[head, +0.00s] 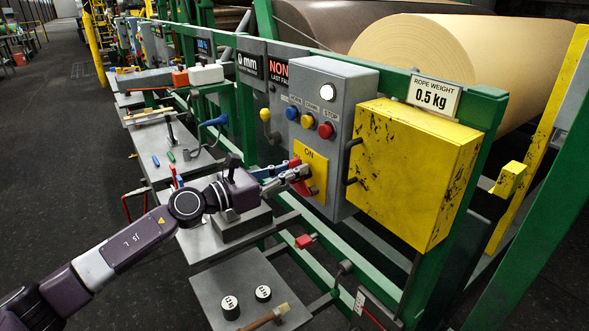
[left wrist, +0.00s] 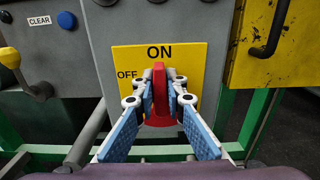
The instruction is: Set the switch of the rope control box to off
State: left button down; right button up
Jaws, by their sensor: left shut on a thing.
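The rope control box (head: 302,82) is a grey cabinet with a white lamp, coloured buttons and a yellow switch plate (head: 318,160) low on its front. In the left wrist view, the plate (left wrist: 194,58) reads ON at the top and OFF at the left. A red switch handle (left wrist: 159,76) stands upright on it, its top just under ON. My left gripper (left wrist: 161,97) is shut on this handle, one blue-padded finger on each side. In the head view, my left gripper (head: 296,178) partly hides the handle. My right gripper is not in view.
A scuffed yellow box (head: 410,165) with a dark handle stands just right of the control box. A green frame (head: 485,108) runs behind. The dark floor at left is open.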

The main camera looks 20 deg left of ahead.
pick_arm(q)
jog(key=n, duration=0.1)
jog(key=n+p, duration=0.2)
jog(key=n, duration=0.1)
jog(key=shift+w+a, duration=0.25)
jog(key=shift+a, duration=0.05)
jog(key=shift+w+a+f+n+p, duration=0.2)
jog(key=shift+f+n+p, duration=0.2)
jog(key=shift+n+p, duration=1.3)
jog(key=shift+w+a+f+n+p, duration=0.15)
jog(key=shift+a+f+n+p, duration=0.3)
jog(key=shift+n, duration=2.4)
jog(key=shift+w+f+n+p, duration=0.15)
jog(key=shift+f+n+p, duration=0.15)
jog(key=shift+n+p, duration=1.45)
jog(key=shift+f+n+b, duration=0.1)
jog(key=shift+n+b, duration=0.35)
jog(key=shift+n, duration=0.25)
jog(key=c, duration=2)
grip_release()
jog(key=shift+o, duration=0.2)
